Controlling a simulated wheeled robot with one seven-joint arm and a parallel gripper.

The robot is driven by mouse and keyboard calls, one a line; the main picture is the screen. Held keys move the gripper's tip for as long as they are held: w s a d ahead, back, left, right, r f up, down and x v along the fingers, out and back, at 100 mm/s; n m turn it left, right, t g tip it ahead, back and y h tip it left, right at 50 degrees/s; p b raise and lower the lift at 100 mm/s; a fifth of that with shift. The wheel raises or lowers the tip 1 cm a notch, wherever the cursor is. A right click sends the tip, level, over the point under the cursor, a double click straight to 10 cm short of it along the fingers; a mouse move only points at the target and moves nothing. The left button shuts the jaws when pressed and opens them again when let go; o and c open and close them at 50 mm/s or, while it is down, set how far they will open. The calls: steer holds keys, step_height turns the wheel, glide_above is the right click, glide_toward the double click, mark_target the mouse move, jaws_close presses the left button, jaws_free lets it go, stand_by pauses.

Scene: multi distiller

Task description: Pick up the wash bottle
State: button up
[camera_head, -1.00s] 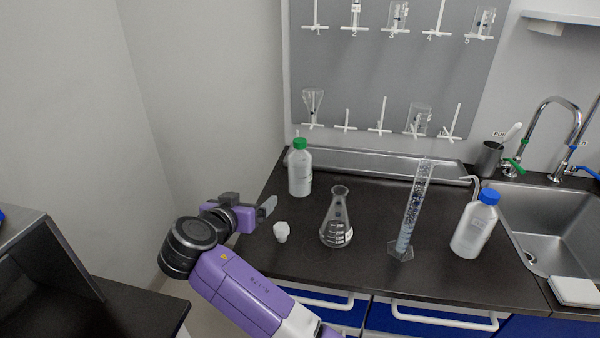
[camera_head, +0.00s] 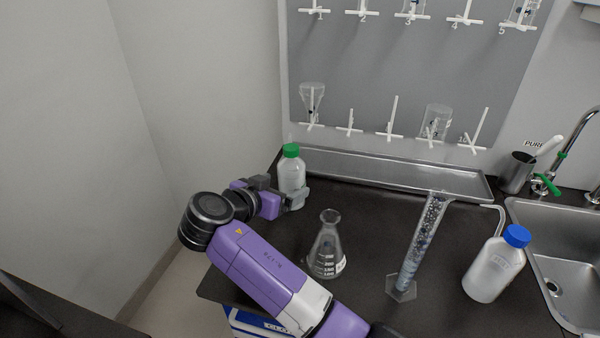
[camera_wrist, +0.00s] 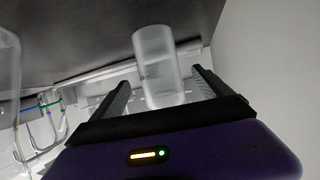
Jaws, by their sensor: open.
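A translucent white bottle with a green cap (camera_head: 290,168) stands upright at the back left of the dark bench. A second white bottle with a blue cap and a bent spout (camera_head: 494,268) stands at the right, beside the sink. My gripper (camera_head: 283,191) is open at the green-capped bottle, and one finger covers part of its lower body. In the wrist view, which looks inverted, a translucent bottle body (camera_wrist: 156,62) shows between my open fingers (camera_wrist: 161,80). Its cap end is hidden behind the gripper. I cannot tell whether the fingers touch it.
A conical flask (camera_head: 327,247) stands just right of my arm. A tall measuring cylinder (camera_head: 418,245) stands farther right. A metal tray (camera_head: 400,172) runs along the back below a peg board (camera_head: 400,70). The sink (camera_head: 560,240) is at the right.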

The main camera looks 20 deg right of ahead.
steer(key=x, duration=0.3)
steer(key=shift+w+d, duration=0.15)
steer(key=shift+d, duration=0.1)
steer(key=shift+p+x, duration=0.3)
steer(key=shift+x, duration=1.95)
steer(key=c, duration=1.1)
